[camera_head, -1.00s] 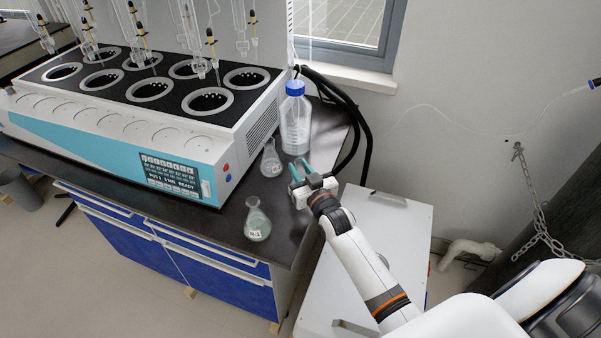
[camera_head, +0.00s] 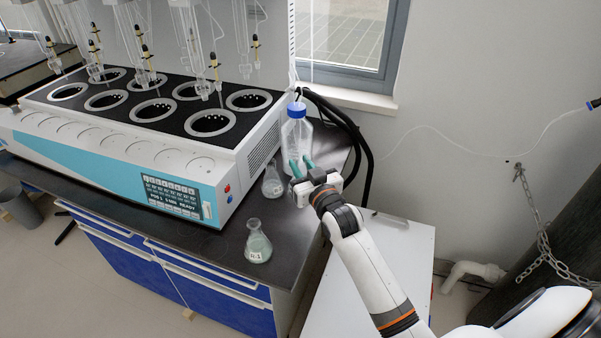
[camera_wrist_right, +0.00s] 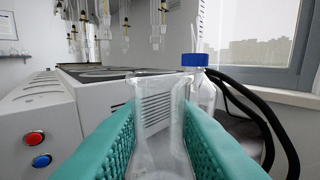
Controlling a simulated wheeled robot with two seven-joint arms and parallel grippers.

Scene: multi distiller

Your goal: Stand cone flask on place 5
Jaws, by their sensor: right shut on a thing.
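My right gripper (camera_head: 301,164) has teal fingers and is shut on a clear glass cone flask (camera_wrist_right: 160,110). The flask is upright between the fingers in the right wrist view. The gripper is near the right end of the dark bench, just in front of the blue-capped bottle. A second cone flask (camera_head: 258,246) with a label and pale contents stands near the bench's front edge. No marking for place 5 can be read. My left gripper is not in view.
The multi distiller (camera_head: 150,155) fills the left of the bench (camera_head: 290,230), with several ringed wells and hanging glassware. The blue-capped bottle (camera_head: 297,135) and black hoses (camera_head: 365,140) stand close behind my gripper. A white cabinet (camera_head: 385,255) is to the right.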

